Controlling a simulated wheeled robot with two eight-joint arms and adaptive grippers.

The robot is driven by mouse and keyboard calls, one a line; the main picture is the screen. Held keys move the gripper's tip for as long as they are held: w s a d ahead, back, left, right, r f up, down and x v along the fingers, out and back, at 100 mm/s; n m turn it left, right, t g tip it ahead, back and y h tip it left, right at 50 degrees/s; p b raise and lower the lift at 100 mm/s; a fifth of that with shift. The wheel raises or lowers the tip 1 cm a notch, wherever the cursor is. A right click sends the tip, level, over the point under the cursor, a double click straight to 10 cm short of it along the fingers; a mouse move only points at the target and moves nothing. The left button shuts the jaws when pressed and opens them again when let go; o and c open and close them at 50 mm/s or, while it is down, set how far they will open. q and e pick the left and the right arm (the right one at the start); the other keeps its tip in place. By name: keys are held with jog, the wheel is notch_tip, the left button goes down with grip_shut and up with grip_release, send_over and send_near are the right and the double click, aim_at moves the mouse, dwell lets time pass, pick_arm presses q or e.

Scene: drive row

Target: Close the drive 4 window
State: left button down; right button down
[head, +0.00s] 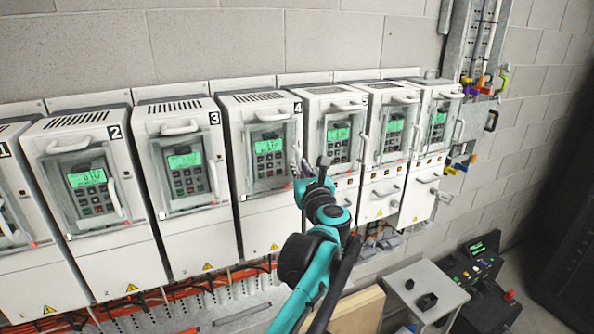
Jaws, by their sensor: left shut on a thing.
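Drive 4 (262,205) is a white cabinet in the middle of the row, with the number 4 at its top right. Its clear window (250,128) lies over a keypad with a lit green display and looks flat or nearly flat against the front; I cannot tell whether a small gap is left. My left gripper (301,167) is at the window's right edge, shut on the upright window handle (296,155), which it partly hides. My teal and black left arm reaches up from below. My right gripper is not in view.
Similar drives stand close on both sides, including drive 3 (196,222) and drive 5 (335,102), with handles sticking out. Orange cables run below. A small grey table (424,283) and a black control box (476,262) stand at the lower right.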

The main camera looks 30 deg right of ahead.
pick_arm(q)
jog(key=shift+s+d+r, duration=0.1)
jog(key=shift+d+r, duration=0.05)
jog(key=shift+d, duration=0.25)
jog(key=c, duration=1.9)
grip_release()
jog(key=shift+o, duration=1.4)
jog(key=shift+d, duration=0.25)
jog(key=shift+w+d+f, duration=0.1)
jog(key=shift+w+f, duration=0.1)
jog(key=shift+f, duration=0.05)
jog(key=shift+s, duration=0.1)
jog(key=v, duration=1.1)
jog(key=shift+s+a, duration=0.3)
